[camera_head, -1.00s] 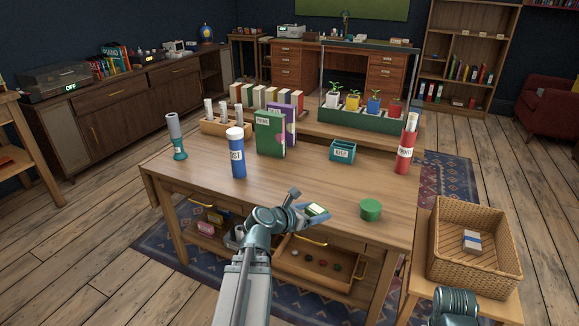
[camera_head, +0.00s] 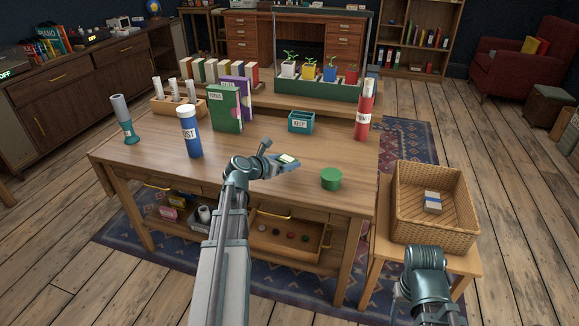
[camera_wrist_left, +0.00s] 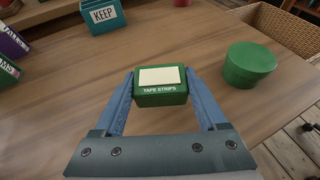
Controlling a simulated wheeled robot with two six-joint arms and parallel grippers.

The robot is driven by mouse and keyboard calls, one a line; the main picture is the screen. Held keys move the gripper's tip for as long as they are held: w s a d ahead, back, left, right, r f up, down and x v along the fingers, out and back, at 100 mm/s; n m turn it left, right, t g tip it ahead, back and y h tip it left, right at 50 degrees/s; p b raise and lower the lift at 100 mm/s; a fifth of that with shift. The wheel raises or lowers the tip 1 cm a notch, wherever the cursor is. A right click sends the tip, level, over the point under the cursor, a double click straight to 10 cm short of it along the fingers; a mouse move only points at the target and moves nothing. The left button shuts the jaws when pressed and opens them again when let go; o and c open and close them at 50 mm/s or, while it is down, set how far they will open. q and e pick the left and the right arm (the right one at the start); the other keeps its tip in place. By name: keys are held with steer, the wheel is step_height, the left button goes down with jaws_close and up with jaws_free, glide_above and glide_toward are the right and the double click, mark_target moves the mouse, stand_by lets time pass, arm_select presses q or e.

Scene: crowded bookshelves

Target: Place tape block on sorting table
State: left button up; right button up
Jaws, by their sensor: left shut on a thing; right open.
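The tape block is a green block with a cream top and the label "TAPE STRIPS" (camera_wrist_left: 161,87). My left gripper (camera_wrist_left: 160,92) is shut on it, with a blue finger on each side. In the head view my left gripper (camera_head: 285,162) holds the block (camera_head: 287,159) over the front middle of the wooden table (camera_head: 150,163). I cannot tell whether the block touches the tabletop. My right arm shows at the lower right of the head view, but its fingertips are hidden.
A green round container (camera_head: 331,179) stands right of the left gripper. A teal KEEP box (camera_head: 301,121) is behind it. A blue cylinder (camera_head: 190,132), green book (camera_head: 226,108) and red cylinder (camera_head: 364,110) also stand there. A wicker basket (camera_head: 410,225) is at right. Bare tabletop surrounds the block.

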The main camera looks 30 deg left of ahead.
arm_select(q)
steer(key=w, duration=0.1)
steer(key=w+a, duration=0.1)
steer(key=shift+w+f, duration=0.2)
steer(key=shift+w, duration=0.2)
steer(key=f+b, duration=0.3)
steer(key=shift+s+d+f+b, duration=0.2)
steer(key=shift+s+b, duration=0.1)
steer(key=shift+f, duration=0.2)
steer(key=o, duration=1.3)
steer(key=shift+r, duration=0.15)
steer(key=shift+r, duration=0.2)
steer(key=p+v, duration=0.4)
steer(key=v, duration=0.8)
steer(key=shift+d+p, duration=0.1)
steer(key=shift+p, duration=0.2)
steer(key=shift+f, duration=0.1)
